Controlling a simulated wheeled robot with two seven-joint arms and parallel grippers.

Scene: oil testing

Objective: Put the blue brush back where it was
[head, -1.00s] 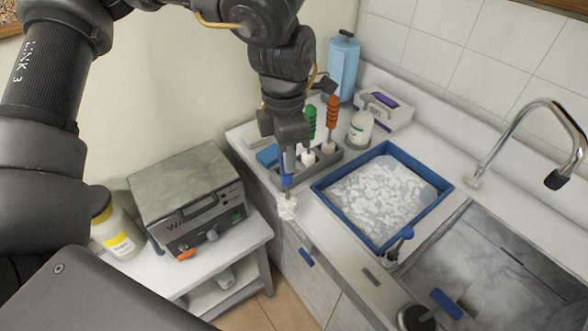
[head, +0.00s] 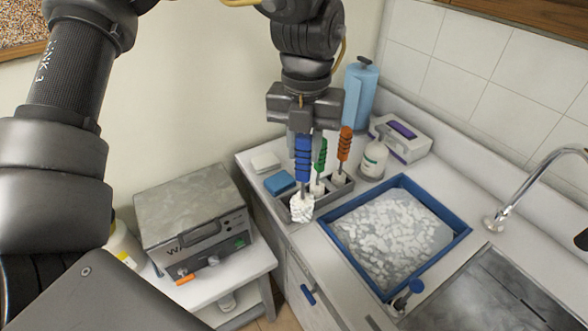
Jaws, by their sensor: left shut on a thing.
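The blue brush (head: 302,160) has a ribbed blue handle and a white bristle head (head: 301,207) pointing down. My left gripper (head: 303,138) is shut on the top of its handle and holds it upright. The bristle head shows in front of the left part of a grey brush holder (head: 335,196); whether it is inside or above a slot I cannot tell. A green brush (head: 321,158) and an orange brush (head: 345,146) stand in the holder to the right. My right gripper is not in view.
A blue sponge (head: 280,182) and a white block (head: 265,162) lie left of the holder. A blue tray (head: 345,250) of white pieces is at its right. A white bottle (head: 374,158) and a blue bottle (head: 360,95) stand behind. A grey heater box (head: 192,215) is at the left.

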